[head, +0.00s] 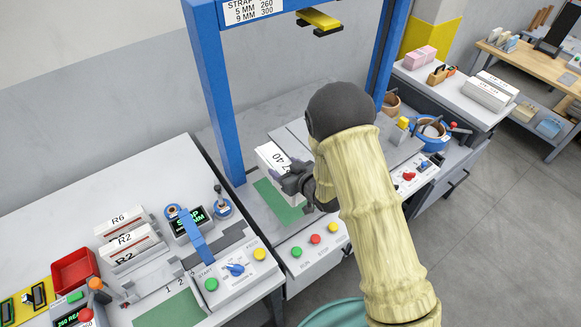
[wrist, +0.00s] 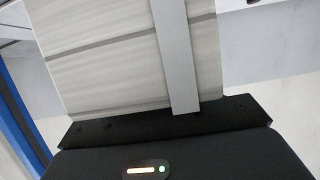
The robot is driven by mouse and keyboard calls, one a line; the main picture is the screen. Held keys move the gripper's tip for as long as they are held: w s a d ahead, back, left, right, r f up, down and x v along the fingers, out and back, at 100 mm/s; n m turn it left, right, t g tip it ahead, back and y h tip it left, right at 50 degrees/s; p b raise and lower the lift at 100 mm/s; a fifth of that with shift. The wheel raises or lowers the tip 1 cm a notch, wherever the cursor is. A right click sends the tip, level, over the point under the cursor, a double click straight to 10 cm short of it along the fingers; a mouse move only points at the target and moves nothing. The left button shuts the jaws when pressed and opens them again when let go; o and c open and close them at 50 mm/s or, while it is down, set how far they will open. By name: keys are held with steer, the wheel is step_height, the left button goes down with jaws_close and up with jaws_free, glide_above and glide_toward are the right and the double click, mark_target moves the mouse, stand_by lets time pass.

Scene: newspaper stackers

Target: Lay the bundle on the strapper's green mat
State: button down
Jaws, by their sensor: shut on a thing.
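The bundle (head: 268,158) is a white block of paper with a dark "40" marking, in the head view under the blue arch of the strapper (head: 227,95). My gripper (head: 290,182) is shut on it, at its near right side. The strapper's green mat (head: 283,211) lies just below and in front, partly covered by the bundle and gripper. I cannot tell whether the bundle touches the mat. In the wrist view the bundle (wrist: 110,62) shows its layered page edges, with a pale grey strip running down over it to the dark gripper body.
The strapper's front panel (head: 300,262) has red, yellow and green buttons. On the left table are bundles R6 (head: 120,222) and R2 (head: 132,243), a red bin (head: 74,269) and another green mat (head: 168,310). The arch's left post stands close to the bundle.

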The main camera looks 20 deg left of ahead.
mark_target(302, 197)
steer(key=shift+w+f+b, duration=0.15)
steer(key=shift+f+b, duration=3.65)
steer(key=shift+f+b, duration=0.5)
steer(key=shift+f, duration=0.05)
steer(key=shift+c, duration=2.3)
jaws_free()
steer(key=shift+o, duration=0.9)
steer(key=shift+d, duration=0.1)
steer(key=shift+f, duration=0.15)
steer(key=b+v, duration=0.1)
steer(key=v, duration=1.1)
steer(key=shift+d+r, duration=0.15)
steer(key=shift+r, duration=0.1)
steer(key=p+v, duration=0.2)
steer(key=p, duration=0.1)
steer(key=shift+s+d+r, duration=0.15)
steer(key=shift+s, duration=0.2)
steer(key=shift+d+p, duration=0.15)
steer(key=shift+p, duration=0.7)
steer(key=shift+s+d+r+p, duration=0.1)
steer(key=shift+p, duration=0.4)
